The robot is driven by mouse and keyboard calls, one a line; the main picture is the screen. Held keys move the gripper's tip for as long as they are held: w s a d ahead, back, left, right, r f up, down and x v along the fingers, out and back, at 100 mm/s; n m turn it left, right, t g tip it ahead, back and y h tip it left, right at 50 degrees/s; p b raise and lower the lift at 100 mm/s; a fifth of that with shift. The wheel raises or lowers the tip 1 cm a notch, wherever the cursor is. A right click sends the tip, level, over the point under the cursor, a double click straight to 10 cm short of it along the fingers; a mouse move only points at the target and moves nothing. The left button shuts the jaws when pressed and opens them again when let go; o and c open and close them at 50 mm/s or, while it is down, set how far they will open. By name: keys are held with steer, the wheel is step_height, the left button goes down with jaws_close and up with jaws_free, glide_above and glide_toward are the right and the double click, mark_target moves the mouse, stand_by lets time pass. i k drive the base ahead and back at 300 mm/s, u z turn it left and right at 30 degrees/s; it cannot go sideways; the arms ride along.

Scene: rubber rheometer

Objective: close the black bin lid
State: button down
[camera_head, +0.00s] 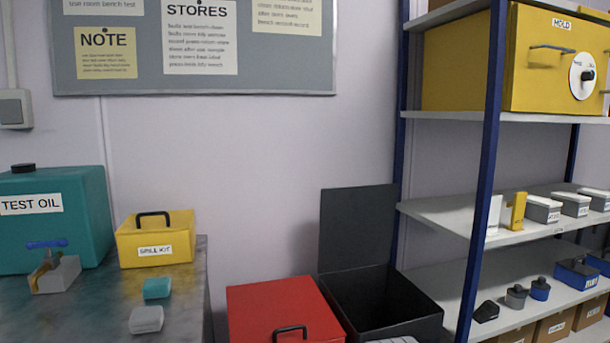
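The black bin (364,287) stands on the right of the red box in the head view, low in the picture. Its black lid (357,230) is open and stands roughly upright along the bin's back edge. The inside of the bin looks dark, and its lower front is cut off by the picture's bottom edge. A small pale piece shows at the bottom edge in front of the bin; I cannot tell what it is. I cannot make out my gripper in this view.
A closed red box (280,310) with a black handle stands left of the bin. A shelf rack with a blue post (482,180) stands close on the right. A bench (190,300) with a yellow spill kit (155,250) is at the left. The wall is behind the lid.

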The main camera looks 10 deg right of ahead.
mark_target(356, 223)
steer(key=z, duration=0.2)
steer(key=i, duration=0.9)
steer(key=z, duration=0.55)
steer(key=k, duration=0.8)
steer(key=z, duration=0.15)
steer(key=i, duration=0.8)
steer(key=u, duration=0.05)
